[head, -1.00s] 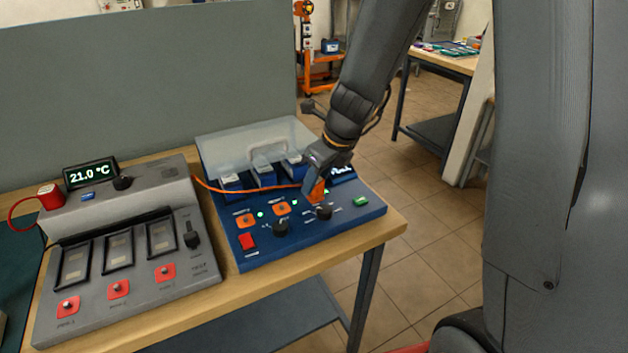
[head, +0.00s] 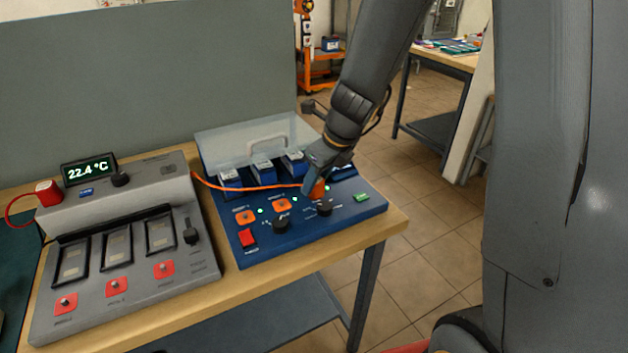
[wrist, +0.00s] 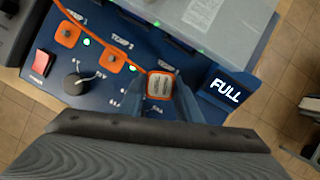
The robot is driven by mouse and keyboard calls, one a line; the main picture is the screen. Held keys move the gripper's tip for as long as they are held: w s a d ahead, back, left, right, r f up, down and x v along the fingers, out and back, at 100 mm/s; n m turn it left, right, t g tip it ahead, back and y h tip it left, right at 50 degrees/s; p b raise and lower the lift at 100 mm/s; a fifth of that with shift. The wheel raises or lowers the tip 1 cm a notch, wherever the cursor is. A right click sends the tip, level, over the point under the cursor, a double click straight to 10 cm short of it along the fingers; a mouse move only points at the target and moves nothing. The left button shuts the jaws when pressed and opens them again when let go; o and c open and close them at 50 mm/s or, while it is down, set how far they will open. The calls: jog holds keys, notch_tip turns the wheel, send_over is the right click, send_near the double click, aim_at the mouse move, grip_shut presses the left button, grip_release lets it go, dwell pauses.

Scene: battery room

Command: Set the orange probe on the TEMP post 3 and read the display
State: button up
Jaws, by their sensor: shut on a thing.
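My gripper (head: 313,190) is shut on the orange probe (wrist: 160,85), over the right end of the row of orange TEMP posts on the blue charger (head: 350,210). In the head view the probe (head: 321,187) shows beside my fingers. It sits low at the panel; the post beneath it is hidden, so contact is not visible. Two other orange posts (head: 245,217) (head: 281,205) are bare. An orange cable (head: 250,186) runs left from the probe to the grey tester (head: 205,262). The tester's display (head: 89,170) reads 22.4 °C.
Several blue batteries (head: 263,171) stand behind the panel under a clear lid (head: 230,143). Black knobs (head: 280,225) and a red switch (head: 248,238) lie near my gripper. A lit charger display (wrist: 226,90) reads FULL. A red probe (head: 48,193) sits at the tester's left.

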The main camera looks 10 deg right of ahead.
jog(key=shift+f, duration=0.1)
jog(key=o, duration=0.9)
jog(key=p+v, duration=1)
jog(key=v, duration=0.1)
dwell(0.5)
